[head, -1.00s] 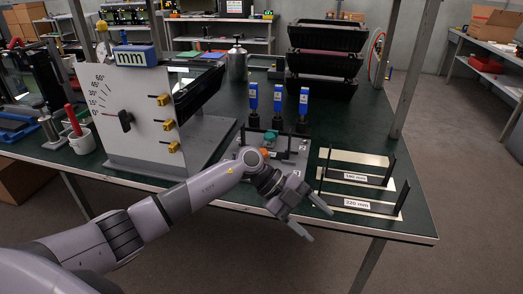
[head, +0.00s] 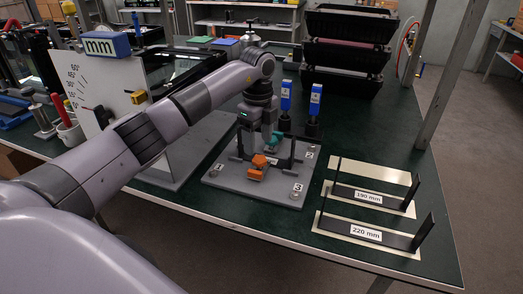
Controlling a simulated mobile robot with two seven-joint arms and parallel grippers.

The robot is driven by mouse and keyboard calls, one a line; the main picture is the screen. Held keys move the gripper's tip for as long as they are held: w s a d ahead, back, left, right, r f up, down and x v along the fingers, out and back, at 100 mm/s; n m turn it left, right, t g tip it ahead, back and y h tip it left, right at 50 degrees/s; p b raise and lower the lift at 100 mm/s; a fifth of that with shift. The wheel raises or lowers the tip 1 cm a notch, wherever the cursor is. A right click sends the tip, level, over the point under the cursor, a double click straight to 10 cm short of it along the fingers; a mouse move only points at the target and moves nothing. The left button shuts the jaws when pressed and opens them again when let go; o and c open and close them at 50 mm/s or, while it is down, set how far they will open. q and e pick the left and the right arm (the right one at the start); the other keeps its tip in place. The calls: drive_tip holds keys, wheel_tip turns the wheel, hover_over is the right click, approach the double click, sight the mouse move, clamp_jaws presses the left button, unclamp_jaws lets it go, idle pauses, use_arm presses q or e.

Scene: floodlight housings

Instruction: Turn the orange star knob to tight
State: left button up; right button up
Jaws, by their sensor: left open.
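The orange star knob (head: 260,160) is on a grey fixture plate (head: 228,183) on the table, which carries numbers 1, 2 and 3. Another orange piece lies just in front of the knob. A teal knob (head: 275,140) is behind it, partly hidden by my gripper. My left gripper (head: 257,146) points down above the plate, just behind and above the orange star knob, with its fingers apart and nothing seen between them. I cannot tell whether a finger touches the teal knob. My right gripper is not in view.
Blue-topped tools (head: 315,100) stand behind the plate. Two labelled gauges, 190 mm (head: 368,196) and 220 mm (head: 366,233), lie to the right. An angle-scale panel (head: 110,85) stands left, partly behind my arm. Black bins (head: 345,55) are stacked behind.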

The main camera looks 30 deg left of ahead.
sight(259, 158)
use_arm(q)
wheel_tip(259, 158, down, 4)
drive_tip(key=shift+d+f, duration=0.1)
drive_tip(key=shift+f, duration=0.4)
drive_tip(key=shift+c, duration=0.3)
drive_tip(key=c, duration=1)
